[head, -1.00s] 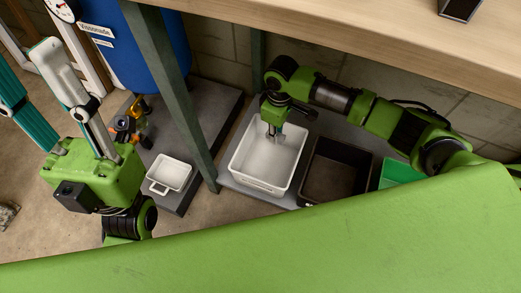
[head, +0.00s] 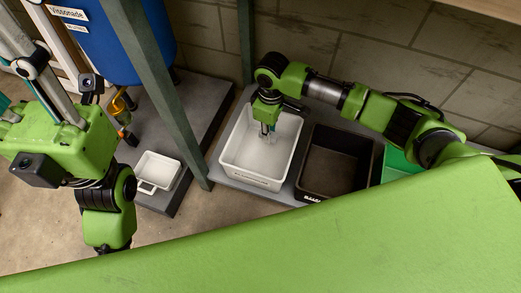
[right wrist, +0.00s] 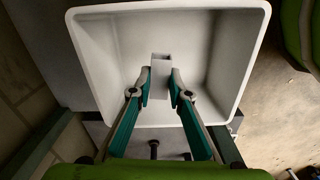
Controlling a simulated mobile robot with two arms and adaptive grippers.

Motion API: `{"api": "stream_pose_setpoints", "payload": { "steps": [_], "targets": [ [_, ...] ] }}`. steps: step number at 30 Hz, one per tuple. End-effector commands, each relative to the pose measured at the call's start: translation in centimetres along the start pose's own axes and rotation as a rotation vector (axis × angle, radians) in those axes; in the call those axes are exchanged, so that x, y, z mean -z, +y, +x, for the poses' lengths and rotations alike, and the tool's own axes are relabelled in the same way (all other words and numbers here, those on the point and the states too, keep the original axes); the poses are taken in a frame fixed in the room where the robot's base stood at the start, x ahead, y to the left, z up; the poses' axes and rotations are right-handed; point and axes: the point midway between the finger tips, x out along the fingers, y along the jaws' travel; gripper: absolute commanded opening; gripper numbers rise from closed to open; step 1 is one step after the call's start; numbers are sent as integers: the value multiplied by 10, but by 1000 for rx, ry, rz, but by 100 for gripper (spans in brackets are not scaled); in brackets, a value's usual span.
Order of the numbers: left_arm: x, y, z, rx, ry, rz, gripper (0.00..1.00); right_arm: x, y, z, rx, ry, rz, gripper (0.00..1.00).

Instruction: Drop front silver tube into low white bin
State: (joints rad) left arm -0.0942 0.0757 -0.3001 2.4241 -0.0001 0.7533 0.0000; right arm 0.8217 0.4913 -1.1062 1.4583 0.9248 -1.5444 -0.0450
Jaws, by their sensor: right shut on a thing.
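My right gripper (head: 268,129) points down over the large white bin (head: 230,152) on the low grey platform. In the right wrist view, its teal fingers (right wrist: 160,88) are shut on a pale silver square tube (right wrist: 161,63). The tube is over the bin's opening, and the bin's pale rim (right wrist: 170,7) surrounds it in that view. I cannot tell how far the tube is above the bin floor. My left gripper (head: 22,75) is at the far left, pointing up and away. Its fingers stand apart, with their tips cut off by the frame.
A black bin (head: 309,172) stands right of the white bin, then a green bin (head: 391,170). A small white container (head: 174,174) sits on another platform to the left. A grey-green post (head: 165,90) stands between the platforms. A blue drum (head: 150,35) is behind.

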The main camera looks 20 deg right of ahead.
Motion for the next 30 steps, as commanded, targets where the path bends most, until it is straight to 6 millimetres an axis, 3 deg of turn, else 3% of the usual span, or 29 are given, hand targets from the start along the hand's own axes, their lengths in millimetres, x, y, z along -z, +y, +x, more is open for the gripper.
{"api": "stream_pose_setpoints", "payload": {
  "steps": [3,4,6,19,23,30],
  "targets": [
    [0,0,0,0,0,0,40,0,0,0,0,0,0,1],
    [0,0,0,0,0,0,40,0,0,0,0,0,0,22],
    [0,0,0,0,0,0,40,0,0,0,0,0,0,37],
    [0,0,0,1,1,0,40,1,0,-7,-1,2,0,37],
    [0,0,0,1,0,0,40,1,1,-28,-3,4,0,37],
    [0,0,0,0,0,0,40,1,1,-80,-2,4,-1,37]
  ]
}}
